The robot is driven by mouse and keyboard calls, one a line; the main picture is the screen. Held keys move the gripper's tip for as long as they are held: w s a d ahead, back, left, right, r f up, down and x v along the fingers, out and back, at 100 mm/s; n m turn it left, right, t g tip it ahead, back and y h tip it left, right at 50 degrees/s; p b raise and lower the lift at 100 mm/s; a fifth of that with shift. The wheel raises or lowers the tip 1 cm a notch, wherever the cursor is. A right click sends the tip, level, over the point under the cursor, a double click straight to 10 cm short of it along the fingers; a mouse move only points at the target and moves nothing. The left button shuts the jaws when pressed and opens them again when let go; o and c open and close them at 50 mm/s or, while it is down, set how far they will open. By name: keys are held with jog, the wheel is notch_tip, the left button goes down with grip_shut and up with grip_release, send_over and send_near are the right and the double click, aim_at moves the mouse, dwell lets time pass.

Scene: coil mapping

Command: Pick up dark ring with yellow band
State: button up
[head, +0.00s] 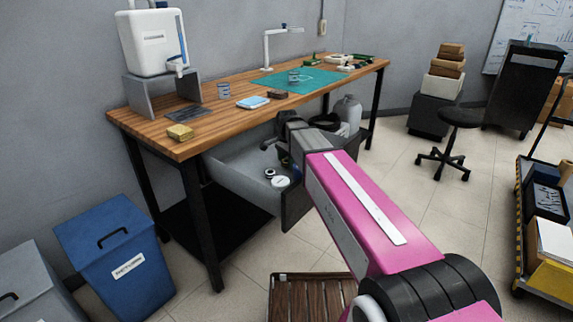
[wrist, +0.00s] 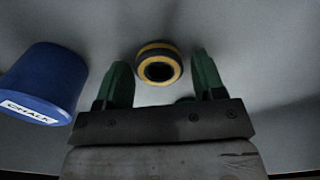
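The dark ring with a yellow band (wrist: 158,64) lies on a grey surface in the wrist view, its dark round hole facing the camera. My gripper (wrist: 159,82) is open, with one green finger on each side of the ring. The fingers look apart from it, and the ring sits slightly beyond the space between them. In the head view my arm reaches to the open grey drawer (head: 236,165) under the workbench. My fingertips are not clearly visible there, and I cannot pick out the ring.
A blue container labelled CHALK (wrist: 42,82) stands left of my gripper in the wrist view. A white disc (head: 281,181) and a small dark-and-white round item (head: 270,173) lie in the drawer. The wooden workbench top (head: 215,120) overhangs the drawer. Drawer walls surround this space.

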jog(key=c, duration=0.6)
jog(key=shift+c, duration=0.2)
jog(key=shift+r, duration=0.15)
